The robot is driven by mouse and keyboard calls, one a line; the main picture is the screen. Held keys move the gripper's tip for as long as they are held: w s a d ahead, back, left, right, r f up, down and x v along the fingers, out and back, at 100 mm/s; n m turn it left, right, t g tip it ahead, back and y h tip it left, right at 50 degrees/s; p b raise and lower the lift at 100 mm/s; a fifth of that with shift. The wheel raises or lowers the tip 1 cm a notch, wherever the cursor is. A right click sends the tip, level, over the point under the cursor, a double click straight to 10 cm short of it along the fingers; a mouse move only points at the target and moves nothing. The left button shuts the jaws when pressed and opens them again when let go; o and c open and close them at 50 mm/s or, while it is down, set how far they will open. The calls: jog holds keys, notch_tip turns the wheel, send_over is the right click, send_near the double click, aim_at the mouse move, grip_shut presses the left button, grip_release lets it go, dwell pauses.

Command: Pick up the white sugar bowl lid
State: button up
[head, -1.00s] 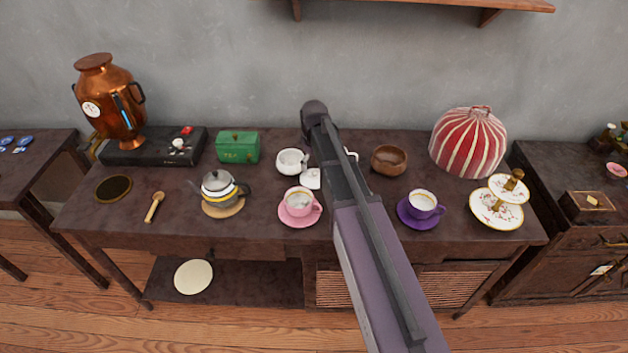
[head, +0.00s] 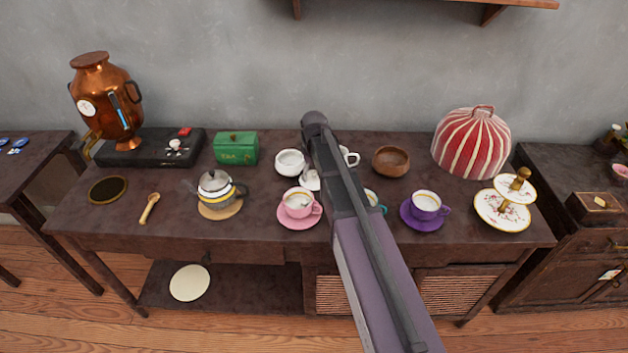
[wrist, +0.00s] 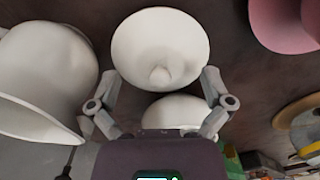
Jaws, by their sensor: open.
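The white sugar bowl lid (head: 309,181) lies on the dark table, just left of my arm and partly hidden by it. It also shows in the wrist view (wrist: 160,42) as a round white piece with a small knob. My gripper (wrist: 162,74) is open in the wrist view, with one finger on each side of the lid's knob end. I cannot tell whether the fingers touch it. The white sugar bowl (head: 289,162) stands behind and left of the lid. It shows partly in the wrist view (wrist: 175,110), behind my gripper body. My arm hides the gripper in the head view.
A white handled vessel (head: 350,157) stands right behind my arm, and a pink cup (head: 298,204) is in front of the lid. A teal cup (head: 373,199), purple cup (head: 426,205) and wooden bowl (head: 390,161) are to the right. A teapot (head: 215,188) is left.

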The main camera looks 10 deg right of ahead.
aim_at(314, 172)
jog(key=shift+s+r, duration=0.1)
grip_shut()
dwell(0.4)
jog(key=shift+r, duration=0.15)
jog(key=shift+r+p, duration=0.2)
jog(key=shift+p, duration=0.25)
notch_tip(314, 172, up, 9)
jog(key=p, duration=0.9)
jog(key=shift+r, duration=0.1)
dwell(0.3)
